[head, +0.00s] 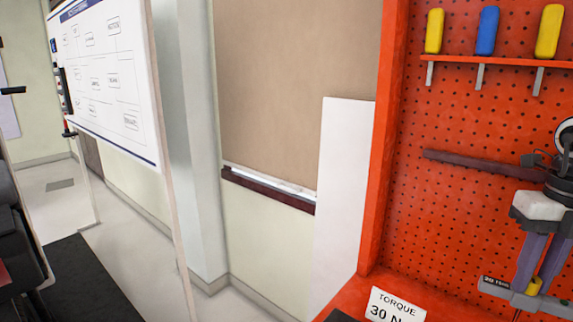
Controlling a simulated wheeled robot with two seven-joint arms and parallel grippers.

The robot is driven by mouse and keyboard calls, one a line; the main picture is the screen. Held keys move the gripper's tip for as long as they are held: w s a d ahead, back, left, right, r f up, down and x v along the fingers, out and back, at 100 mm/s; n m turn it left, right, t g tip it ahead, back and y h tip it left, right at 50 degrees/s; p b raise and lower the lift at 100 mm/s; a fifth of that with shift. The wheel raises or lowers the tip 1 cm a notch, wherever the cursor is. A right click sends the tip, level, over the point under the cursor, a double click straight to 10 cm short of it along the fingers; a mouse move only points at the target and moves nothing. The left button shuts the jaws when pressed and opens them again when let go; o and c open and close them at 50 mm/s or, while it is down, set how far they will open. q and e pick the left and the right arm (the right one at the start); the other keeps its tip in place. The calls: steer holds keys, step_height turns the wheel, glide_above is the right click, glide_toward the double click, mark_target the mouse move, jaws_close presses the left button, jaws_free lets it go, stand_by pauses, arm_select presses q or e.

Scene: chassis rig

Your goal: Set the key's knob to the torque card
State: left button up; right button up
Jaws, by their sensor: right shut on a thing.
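The torque card (397,307) is white and stands at the bottom edge of the head view, reading "TORQUE" and "30 N", with the rest cut off. The key (519,298) is a grey tool at the lower right, with a small dark readout (494,283) that seems to say 20 Nm. Its yellow knob (534,286) lies between the fingertips of my right gripper (533,282), which points down with purple fingers and is shut on the knob. The fingers hide part of the knob. My left gripper is out of view.
A red pegboard (455,225) stands behind the key, with a dark bar (470,166) across it. A whiteboard (105,75) stands at the left. The floor (135,260) there shows free room.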

steer(key=shift+s+f+m+b, duration=0.15)
steer(key=shift+f+m+b, duration=0.25)
steer(key=shift+m, duration=0.5)
steer(key=shift+r, duration=0.1)
steer(key=shift+m+b, duration=0.8)
steer(key=shift+m, duration=1)
steer(key=shift+m+b, duration=0.65)
steer(key=shift+m, duration=2.25)
steer(key=o, duration=0.7)
